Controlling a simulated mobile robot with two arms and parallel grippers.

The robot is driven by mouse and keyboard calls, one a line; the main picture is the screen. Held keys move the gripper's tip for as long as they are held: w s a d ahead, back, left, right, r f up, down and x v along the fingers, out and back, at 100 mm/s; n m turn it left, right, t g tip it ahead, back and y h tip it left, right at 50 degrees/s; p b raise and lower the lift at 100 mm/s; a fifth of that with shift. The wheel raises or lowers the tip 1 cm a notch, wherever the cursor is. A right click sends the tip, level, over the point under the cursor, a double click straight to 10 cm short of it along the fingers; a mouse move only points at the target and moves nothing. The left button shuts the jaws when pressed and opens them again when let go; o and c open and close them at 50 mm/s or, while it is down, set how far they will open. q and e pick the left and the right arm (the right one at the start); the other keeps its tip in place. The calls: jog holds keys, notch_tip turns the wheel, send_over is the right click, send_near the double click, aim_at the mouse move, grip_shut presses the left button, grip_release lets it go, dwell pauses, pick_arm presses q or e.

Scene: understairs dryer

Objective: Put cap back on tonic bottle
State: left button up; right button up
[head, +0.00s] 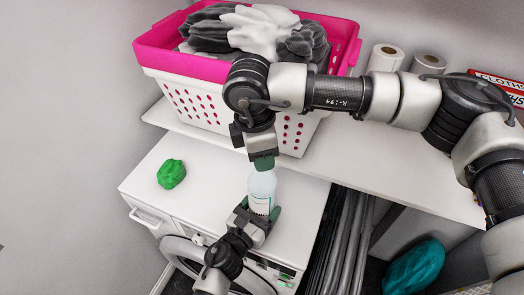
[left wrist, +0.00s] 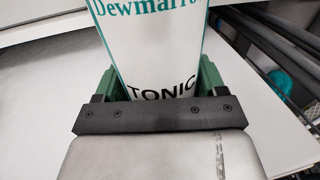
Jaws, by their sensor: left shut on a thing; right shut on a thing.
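The tonic bottle (head: 262,184) stands upright over the white dryer top, pale and translucent with a white label. In the left wrist view its label (left wrist: 150,45) reads "Dewmarrow" and "TONIC". My left gripper (head: 258,212) is shut around the lower part of the bottle; its green finger pads (left wrist: 155,85) press on both sides. My right gripper (head: 264,162) points down from above, right at the bottle's top, and is shut on the cap. The fingers hide the cap and the bottle's mouth, so I cannot tell whether the cap touches the neck.
A green crumpled cloth (head: 171,174) lies on the dryer top (head: 215,160) to the left. A pink-rimmed white laundry basket (head: 190,98) with grey and white laundry stands on the shelf (head: 345,160) close behind my right gripper. Paper rolls (head: 385,57) stand right of it.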

jog(key=o, duration=0.9)
jog(key=shift+r, duration=2.25)
jog(key=shift+c, duration=0.4)
